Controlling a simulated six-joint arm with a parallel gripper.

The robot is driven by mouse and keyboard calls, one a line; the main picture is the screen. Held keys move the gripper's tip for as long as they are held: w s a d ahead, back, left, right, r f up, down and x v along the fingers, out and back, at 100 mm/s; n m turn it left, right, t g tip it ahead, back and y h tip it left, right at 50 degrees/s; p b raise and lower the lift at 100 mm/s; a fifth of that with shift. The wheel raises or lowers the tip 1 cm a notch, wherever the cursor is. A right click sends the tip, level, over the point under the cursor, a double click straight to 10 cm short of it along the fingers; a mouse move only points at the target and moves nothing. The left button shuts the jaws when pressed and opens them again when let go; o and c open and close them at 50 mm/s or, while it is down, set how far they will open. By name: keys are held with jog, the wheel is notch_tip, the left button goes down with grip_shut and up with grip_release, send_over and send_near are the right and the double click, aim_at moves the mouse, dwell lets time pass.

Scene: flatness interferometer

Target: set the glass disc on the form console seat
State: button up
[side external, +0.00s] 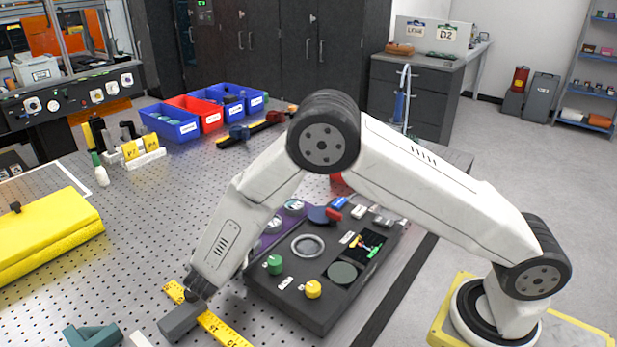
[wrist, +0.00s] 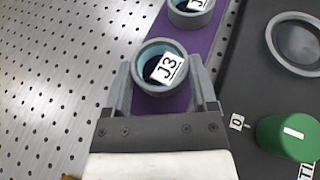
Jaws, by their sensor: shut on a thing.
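A round grey-rimmed piece with a teal inner wall and a J3 label, apparently the glass disc (wrist: 150,82), is between the fingers of my gripper (wrist: 165,88) in the wrist view. My gripper is shut on it, with a finger on each side. It is over the purple strip (wrist: 206,50); I cannot tell whether it is lifted. The dark console (side external: 320,312) lies to the right of the strip. Its round grey ring seat (side external: 307,246) looks empty, and it also shows in the wrist view (wrist: 272,42). My forearm hides the held piece in the side view.
A similar labelled round piece (wrist: 190,14) sits farther along the strip. A green knob (wrist: 288,138) and yellow knob (side external: 313,289) stand up from the console. A yellow ruler (side external: 222,331) lies near my wrist. Perforated table surface (wrist: 60,70) left of the strip is clear.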

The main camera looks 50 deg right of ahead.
jog(key=shift+f, duration=0.2)
jog(key=o, duration=1.2)
jog(key=shift+v, duration=3.9)
jog(key=shift+s, duration=0.2)
